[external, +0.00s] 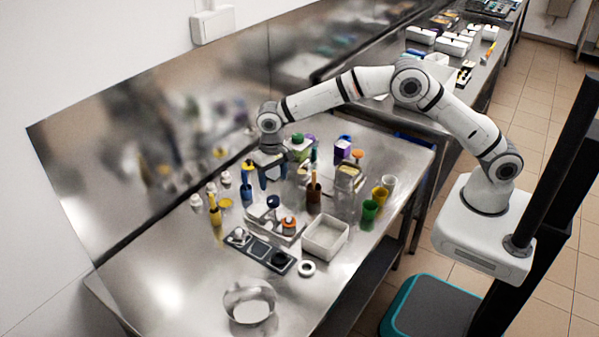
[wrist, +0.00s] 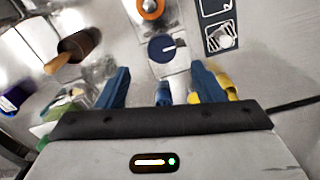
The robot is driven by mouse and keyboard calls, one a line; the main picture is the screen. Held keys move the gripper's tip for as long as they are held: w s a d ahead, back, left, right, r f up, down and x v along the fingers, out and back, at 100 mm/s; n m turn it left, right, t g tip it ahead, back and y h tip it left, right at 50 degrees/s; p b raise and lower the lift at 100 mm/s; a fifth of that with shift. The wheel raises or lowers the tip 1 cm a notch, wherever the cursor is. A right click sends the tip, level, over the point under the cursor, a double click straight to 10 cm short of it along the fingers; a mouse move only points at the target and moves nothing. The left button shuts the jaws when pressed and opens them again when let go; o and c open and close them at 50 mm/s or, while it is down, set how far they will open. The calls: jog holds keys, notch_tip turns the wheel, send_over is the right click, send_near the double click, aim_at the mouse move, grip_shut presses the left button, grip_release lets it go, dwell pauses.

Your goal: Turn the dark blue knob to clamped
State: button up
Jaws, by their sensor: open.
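The dark blue knob (external: 273,202) sits on a pale base plate on the steel table, beside an orange knob (external: 289,222). In the wrist view the dark blue knob (wrist: 162,48) shows from above with a white pointer line toward the right; the orange knob (wrist: 151,8) is above it on the same plate. My gripper (external: 275,182) hangs above the table, behind the knob. In the wrist view its blue fingers (wrist: 160,85) are wide apart with nothing clearly held between them. The knob lies just beyond the fingertips. I cannot read any clamped mark.
A dark panel (external: 258,249) with round knobs lies in front of the plate, with a white bin (external: 325,236) to its right. A brown cup with a wooden handle (external: 313,194) and a yellow-handled bottle (external: 215,212) stand near my gripper.

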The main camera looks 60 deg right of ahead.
aim_at(274, 200)
jog(key=shift+a+f, duration=0.2)
jog(key=shift+f, duration=0.15)
notch_tip(274, 200, down, 8)
jog(key=shift+r+p, duration=0.25)
jog(key=shift+p, duration=0.7)
jog(key=shift+c, duration=0.4)
jog(key=c, duration=0.9)
